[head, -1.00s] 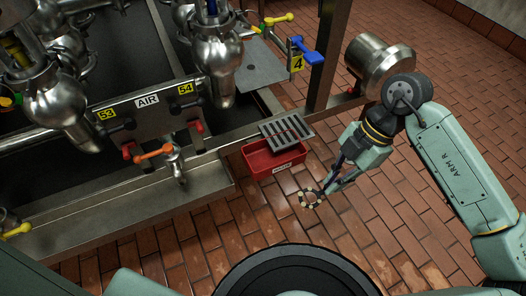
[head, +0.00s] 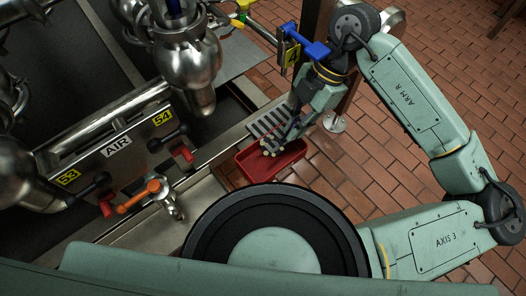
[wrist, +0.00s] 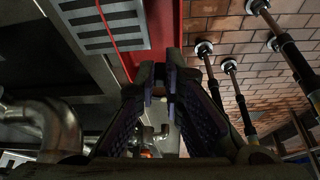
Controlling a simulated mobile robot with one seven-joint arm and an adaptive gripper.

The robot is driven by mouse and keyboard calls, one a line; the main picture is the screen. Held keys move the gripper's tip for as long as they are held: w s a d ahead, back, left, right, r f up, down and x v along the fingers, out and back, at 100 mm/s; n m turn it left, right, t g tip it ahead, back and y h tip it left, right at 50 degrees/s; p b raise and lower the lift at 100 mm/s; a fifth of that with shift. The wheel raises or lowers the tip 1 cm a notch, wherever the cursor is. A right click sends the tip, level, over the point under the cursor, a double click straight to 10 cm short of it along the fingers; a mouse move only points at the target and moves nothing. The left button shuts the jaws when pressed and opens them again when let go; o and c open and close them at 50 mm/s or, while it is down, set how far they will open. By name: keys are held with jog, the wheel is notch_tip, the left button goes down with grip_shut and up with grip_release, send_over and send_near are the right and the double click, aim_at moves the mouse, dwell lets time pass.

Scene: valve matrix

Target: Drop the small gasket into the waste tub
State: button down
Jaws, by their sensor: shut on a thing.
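The small gasket (head: 268,148), a ring of dark and pale segments, is at the tips of my gripper (head: 276,142). My gripper is shut on it. In the head view the gasket appears over the red waste tub (head: 284,169); its height above the tub is hard to tell. In the wrist view the fingers (wrist: 166,84) are close together in front of the tub's red surface (wrist: 167,30). The gasket cannot be made out there.
A steel frame edge runs left of the tub. A blue-handled valve (head: 306,48) marked 4 is close to my arm. Open tiled floor lies right.

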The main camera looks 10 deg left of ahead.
jog(key=shift+f+b, duration=1.55)
jog(key=shift+f, duration=1.45)
jog(key=c, duration=1.6)
grip_release()
jog(key=shift+r, duration=0.1)
jog(key=v, duration=1.1)
jog(key=shift+r, duration=0.4)
jog(key=shift+w+d, duration=0.1)
